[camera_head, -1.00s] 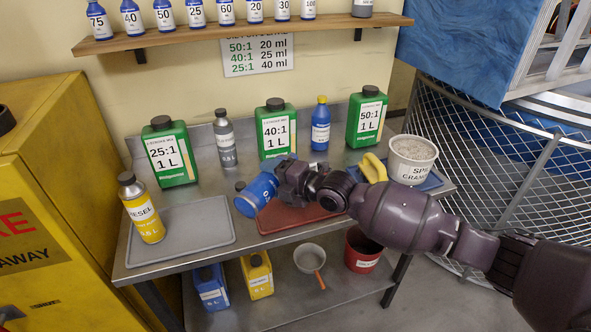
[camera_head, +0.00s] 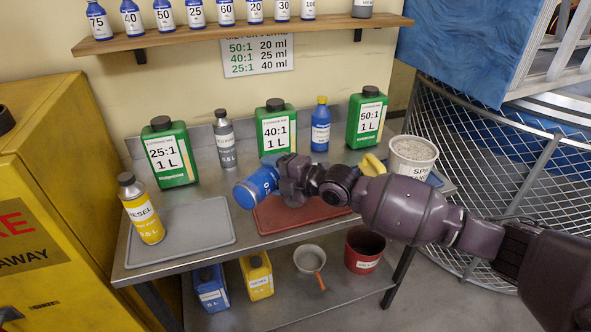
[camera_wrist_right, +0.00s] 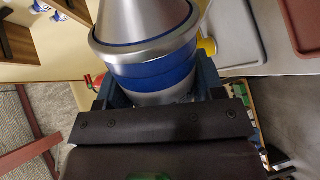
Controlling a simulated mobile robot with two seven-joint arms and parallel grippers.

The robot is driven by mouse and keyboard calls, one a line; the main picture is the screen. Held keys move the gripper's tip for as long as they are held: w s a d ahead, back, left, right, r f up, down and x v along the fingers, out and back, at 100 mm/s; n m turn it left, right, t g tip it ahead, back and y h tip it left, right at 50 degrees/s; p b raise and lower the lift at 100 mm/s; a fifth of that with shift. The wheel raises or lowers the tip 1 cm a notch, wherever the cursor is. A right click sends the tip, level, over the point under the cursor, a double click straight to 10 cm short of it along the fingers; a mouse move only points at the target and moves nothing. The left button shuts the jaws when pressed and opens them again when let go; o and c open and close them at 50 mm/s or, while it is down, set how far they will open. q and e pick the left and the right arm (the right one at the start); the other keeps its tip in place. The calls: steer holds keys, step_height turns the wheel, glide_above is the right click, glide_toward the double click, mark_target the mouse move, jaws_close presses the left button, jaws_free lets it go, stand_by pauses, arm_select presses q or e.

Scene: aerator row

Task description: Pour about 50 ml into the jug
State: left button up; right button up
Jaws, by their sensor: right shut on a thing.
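My right gripper (camera_head: 284,181) is shut on a blue can (camera_head: 262,182) with white lettering. The can is tilted well over above the steel table, its round end toward the lower left in the head view. In the right wrist view the can (camera_wrist_right: 150,75) shows a blue band and a silver conical top, with the gripper (camera_wrist_right: 160,100) around its body. No stream of liquid is visible. I cannot make out which vessel is the jug, and none shows clearly under the can. My left gripper is not in view.
A grey tray (camera_head: 190,238) and a red tray (camera_head: 275,226) lie on the table (camera_head: 240,250). A yellow diesel bottle (camera_head: 143,212) stands on the grey tray's left edge. Green canisters (camera_head: 168,155), a grey bottle (camera_head: 225,145) and a blue bottle (camera_head: 320,130) line the back. A white bucket (camera_head: 412,155) stands right.

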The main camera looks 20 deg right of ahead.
mark_target(270, 190)
steer(key=shift+s+a, duration=0.15)
steer(key=shift+s+a, duration=0.25)
steer(key=shift+r, duration=0.15)
stand_by(0.8)
steer(key=shift+r+m, duration=0.15)
steer(key=shift+m, duration=0.15)
stand_by(0.7)
steer(key=shift+s+a, duration=0.1)
step_height(270, 190, down, 2)
steer(key=n+p, duration=0.1)
steer(key=n, duration=0.2)
steer(key=shift+s+t+h, duration=0.15)
steer(key=shift+t+h, duration=0.25)
step_height(270, 190, down, 2)
steer(key=shift+s+a+n+b, duration=0.15)
steer(key=shift+n+b, duration=0.15)
steer(key=shift+n, duration=0.2)
